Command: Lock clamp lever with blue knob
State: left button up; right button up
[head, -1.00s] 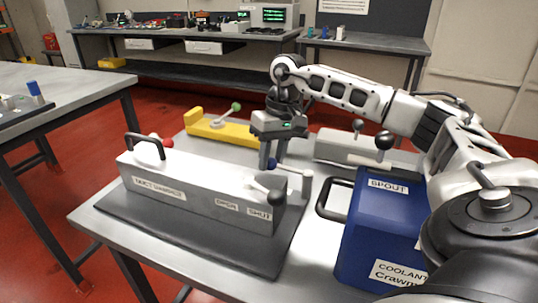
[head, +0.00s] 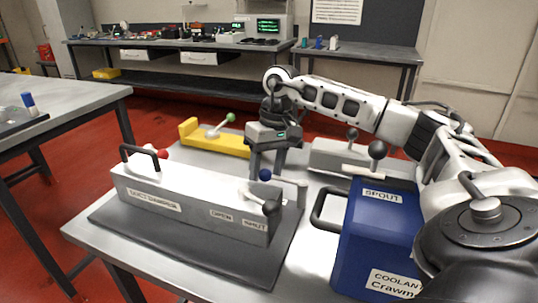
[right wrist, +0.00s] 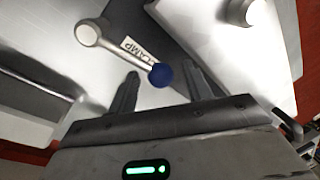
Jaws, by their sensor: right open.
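The clamp lever's blue knob (head: 265,174) shows at the right end of the grey duct damper box (head: 190,205). In the right wrist view the blue knob (right wrist: 160,75) is at the end of a short metal lever (right wrist: 125,54), which runs from a round pale pivot (right wrist: 88,33) past a CLAMP label (right wrist: 136,47). My right gripper (head: 266,175) is open and points down at the knob. In the right wrist view the knob lies between the spread fingertips (right wrist: 162,76), with a gap on both sides. I cannot tell whether the fingers have reached its height. My left gripper is out of view.
A blue coolant container (head: 375,235) stands close on the right. Behind are a yellow fixture (head: 215,140) with a green-knobbed lever and a grey fixture (head: 335,155) with dark-knobbed levers.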

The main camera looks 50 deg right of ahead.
pick_arm(q)
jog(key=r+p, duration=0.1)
jog(key=p, duration=0.2)
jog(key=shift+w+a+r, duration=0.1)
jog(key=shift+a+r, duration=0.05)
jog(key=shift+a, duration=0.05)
pick_arm(e)
jog(key=d+r, duration=0.3)
jog(key=r, duration=1.2)
jog(key=shift+s+r, duration=0.25)
jog(key=shift+s, duration=0.1)
